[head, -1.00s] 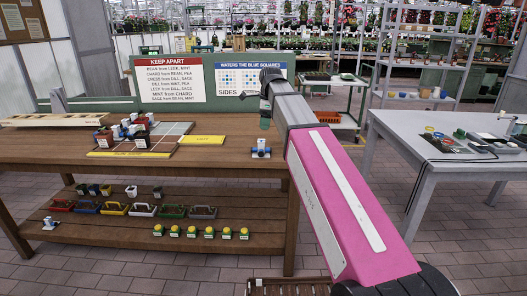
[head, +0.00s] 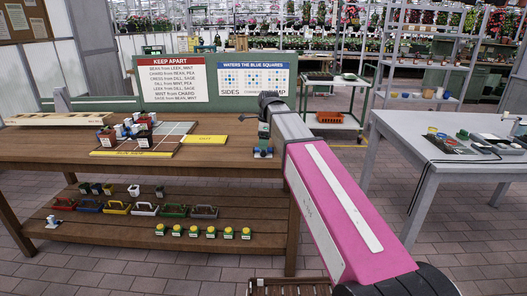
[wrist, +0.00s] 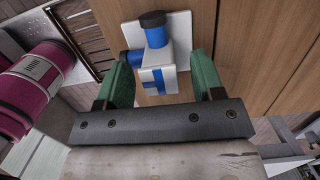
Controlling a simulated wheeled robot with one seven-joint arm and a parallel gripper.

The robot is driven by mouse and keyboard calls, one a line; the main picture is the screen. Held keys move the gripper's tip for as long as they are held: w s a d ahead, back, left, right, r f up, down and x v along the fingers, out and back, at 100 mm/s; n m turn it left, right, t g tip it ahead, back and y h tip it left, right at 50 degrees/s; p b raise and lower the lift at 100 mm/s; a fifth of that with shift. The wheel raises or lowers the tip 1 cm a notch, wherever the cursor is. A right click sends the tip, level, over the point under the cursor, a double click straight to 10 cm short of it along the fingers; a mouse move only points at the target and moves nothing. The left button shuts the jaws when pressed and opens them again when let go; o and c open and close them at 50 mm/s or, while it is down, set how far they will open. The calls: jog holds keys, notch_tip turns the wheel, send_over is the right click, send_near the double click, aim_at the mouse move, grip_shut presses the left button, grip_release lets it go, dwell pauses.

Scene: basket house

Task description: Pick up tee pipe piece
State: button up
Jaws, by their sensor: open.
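In the wrist view my gripper (wrist: 166,86) is open, with one green finger on each side of the piece's lower part. The fingers look apart from the piece; whether either touches it I cannot tell.
The wooden bench (head: 60,150) holds a grid board (head: 175,135) with several pots and a yellow card (head: 205,139) to the left. A lower shelf (head: 110,235) carries coloured trays. A grey table (head: 450,125) stands to the right across a gap.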

jog(key=shift+c, duration=0.3)
jog(key=c, duration=0.9)
jog(key=shift+c, duration=0.2)
